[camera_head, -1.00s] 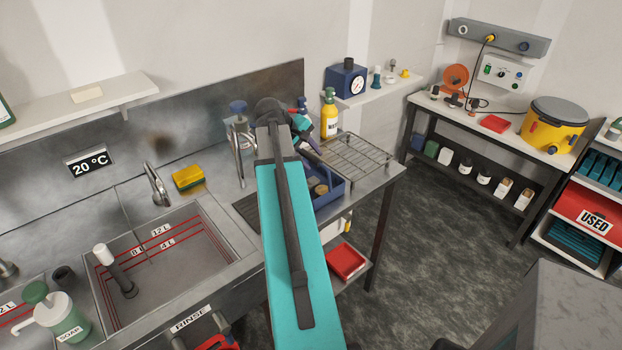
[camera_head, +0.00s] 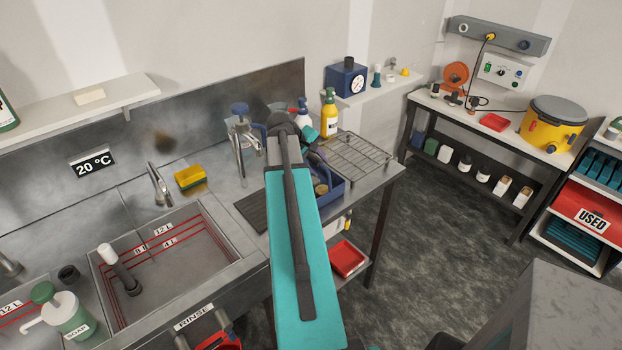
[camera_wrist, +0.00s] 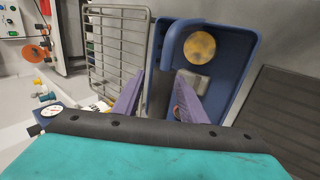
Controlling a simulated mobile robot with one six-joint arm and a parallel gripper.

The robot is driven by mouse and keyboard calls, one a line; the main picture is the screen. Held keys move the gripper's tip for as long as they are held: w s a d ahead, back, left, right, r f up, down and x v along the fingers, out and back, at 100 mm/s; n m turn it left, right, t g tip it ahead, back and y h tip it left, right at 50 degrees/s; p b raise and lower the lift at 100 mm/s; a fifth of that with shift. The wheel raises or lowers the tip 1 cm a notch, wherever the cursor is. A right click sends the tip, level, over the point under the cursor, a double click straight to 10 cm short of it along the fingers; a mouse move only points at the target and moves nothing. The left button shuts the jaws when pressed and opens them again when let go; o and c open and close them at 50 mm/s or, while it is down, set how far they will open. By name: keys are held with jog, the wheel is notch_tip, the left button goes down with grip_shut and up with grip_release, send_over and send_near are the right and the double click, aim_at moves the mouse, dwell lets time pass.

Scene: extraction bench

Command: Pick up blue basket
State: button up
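The blue basket (camera_head: 337,192) stands on the steel bench right of the sink, partly hidden by my arm. It also shows in the wrist view (camera_wrist: 243,55), with a round yellowish item and a grey item inside and a thick blue curved piece at its left edge. My gripper (camera_wrist: 158,100) is open, its two purple fingers apart. The right finger is over the basket's interior and the left one is outside, beside the wire rack. The basket's left wall shows between them. Whether a finger touches it I cannot tell.
A wire rack (camera_head: 356,158) lies right of the basket, with a yellow bottle (camera_head: 329,113) behind it. The sink (camera_head: 175,260) is further left.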

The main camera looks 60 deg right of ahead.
jog(key=shift+c, duration=0.2)
grip_shut()
jog(key=shift+r, duration=0.25)
jog(key=s+a+r+b, duration=0.3)
jog(key=s+a+b, duration=0.2)
jog(key=a, duration=0.4)
jog(key=shift+a+r+b, duration=0.35)
jog(key=shift+r+b, duration=0.05)
jog(key=shift+b, duration=0.3)
jog(key=shift+s+a+b, duration=0.15)
jog(key=shift+a+b, duration=0.05)
jog(key=shift+b, duration=0.65)
